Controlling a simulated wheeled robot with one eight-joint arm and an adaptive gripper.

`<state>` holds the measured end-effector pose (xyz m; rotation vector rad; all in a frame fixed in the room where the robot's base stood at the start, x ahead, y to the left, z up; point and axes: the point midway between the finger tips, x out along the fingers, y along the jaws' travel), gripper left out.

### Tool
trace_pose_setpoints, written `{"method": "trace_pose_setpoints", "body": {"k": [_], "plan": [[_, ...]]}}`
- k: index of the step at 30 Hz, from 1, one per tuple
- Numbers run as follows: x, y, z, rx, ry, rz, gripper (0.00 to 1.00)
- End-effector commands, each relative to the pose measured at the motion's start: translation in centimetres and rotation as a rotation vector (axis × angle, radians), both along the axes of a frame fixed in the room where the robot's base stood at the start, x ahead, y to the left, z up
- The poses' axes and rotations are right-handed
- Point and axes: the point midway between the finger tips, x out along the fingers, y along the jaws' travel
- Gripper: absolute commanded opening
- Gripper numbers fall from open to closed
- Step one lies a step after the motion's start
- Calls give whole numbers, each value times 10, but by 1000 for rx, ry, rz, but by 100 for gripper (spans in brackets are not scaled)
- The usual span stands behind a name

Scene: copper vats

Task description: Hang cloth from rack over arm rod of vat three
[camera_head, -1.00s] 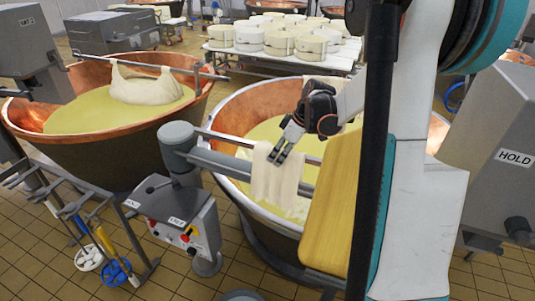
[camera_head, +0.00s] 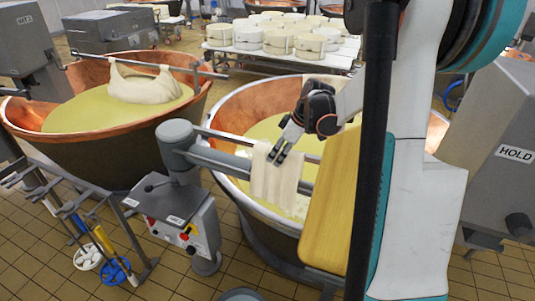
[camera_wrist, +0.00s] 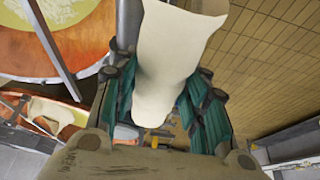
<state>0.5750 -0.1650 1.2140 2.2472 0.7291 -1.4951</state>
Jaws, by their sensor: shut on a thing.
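A pale cream cloth (camera_head: 276,182) hangs at the near side of the middle copper vat (camera_head: 222,109), in front of the grey arm rod (camera_head: 222,159). From the head view I cannot tell whether it lies over the rod or only in front of it. My gripper (camera_head: 281,152) is at the cloth's upper part, above the vat's near rim. In the wrist view the cloth (camera_wrist: 172,60) passes between the green-padded fingers of my gripper (camera_wrist: 160,95), which are shut on it. The rod's right end is hidden behind the cloth and a yellow panel.
A grey control box (camera_head: 184,215) stands below the rod's left end. A second copper vat (camera_head: 110,150) with a cloth bundle (camera_head: 145,84) is at the left. A rack with brushes (camera_head: 105,240) is at the lower left. A table with cheese wheels (camera_head: 277,60) stands behind.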

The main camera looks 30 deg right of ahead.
Motion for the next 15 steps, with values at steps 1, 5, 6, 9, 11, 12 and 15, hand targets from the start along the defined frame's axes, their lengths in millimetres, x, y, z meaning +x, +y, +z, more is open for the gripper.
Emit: {"method": "trace_pose_setpoints", "body": {"k": [1, 5, 6, 9, 11, 12, 15], "plan": [[0, 0, -2, 0, 0, 0, 0], [-1, 0, -6, 0, 0, 0, 0], [-1, 0, -7, 0, 0, 0, 0], [-1, 0, -10, 0, 0, 0, 0], [-2, 0, -11, 0, 0, 0, 0], [-2, 0, -12, 0, 0, 0, 0], [-2, 0, -15, 0, 0, 0, 0]]}}
